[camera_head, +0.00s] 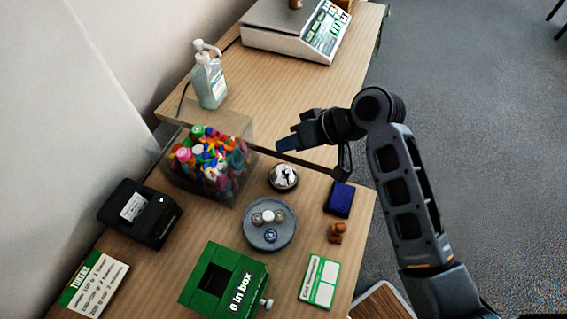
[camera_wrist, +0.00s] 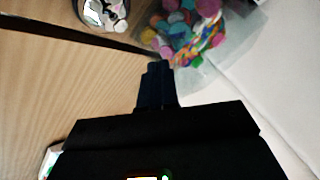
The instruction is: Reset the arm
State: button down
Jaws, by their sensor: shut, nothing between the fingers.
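My gripper (camera_head: 287,145) is shut and empty. In the head view it hangs over the wooden table, to the right of a clear bin of colourful markers or caps (camera_head: 208,162) and above a small silver bell-like item (camera_head: 283,177). My arm reaches in from the right, bent at the elbow. In the wrist view the dark closed fingers (camera_wrist: 157,88) point toward the colourful bin (camera_wrist: 186,30). The silver item (camera_wrist: 103,14) shows at the top.
The table holds a green box (camera_head: 205,298), a round grey dish (camera_head: 268,238), a black card device (camera_head: 140,213), a blue block (camera_head: 339,199), a brown stamp (camera_head: 337,233) and a white-green card (camera_head: 319,281). A pump bottle (camera_head: 210,82) and a scale (camera_head: 280,40) stand farther back. Open floor lies to the right.

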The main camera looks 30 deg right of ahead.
dwell(0.6)
jog(key=s+a+f+m+t+h, duration=0.1)
jog(key=s+f+m+t+h, duration=0.25)
jog(key=s, duration=1.35)
jog(key=s+r+n+t+h, duration=0.2)
jog(key=s+r+n+t, duration=0.2)
jog(key=s+r, duration=1)
jog(key=shift+s+r+h, duration=0.35)
jog(key=shift+s+r, duration=0.05)
jog(key=shift+s, duration=0.5)
jog(key=shift+d+t, duration=0.1)
jog(key=shift+t, duration=0.15)
